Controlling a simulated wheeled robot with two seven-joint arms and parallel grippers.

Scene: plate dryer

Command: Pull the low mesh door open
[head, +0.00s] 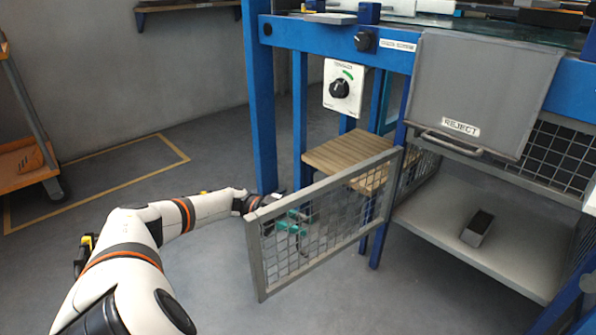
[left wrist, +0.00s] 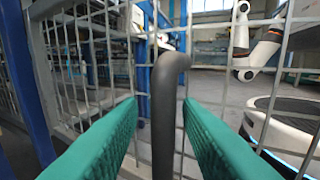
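The low mesh door (head: 322,225) is a grey frame with wire mesh. It stands swung out from the blue machine, attached at its right edge, and the compartment beside it is open. My left gripper (head: 293,226) is behind the door, seen through the mesh near its free left end. In the left wrist view, the teal fingers of my left gripper (left wrist: 160,103) stand apart on either side of a dark upright handle bar (left wrist: 165,110). A gap shows between the bar and the left finger. My right gripper is not in view.
The open compartment's grey shelf (head: 465,225) holds a small dark block (head: 477,229). A grey REJECT flap (head: 485,85) hangs above it. A wooden slatted shelf (head: 335,155) sits behind the door. An orange cart (head: 25,160) stands far left.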

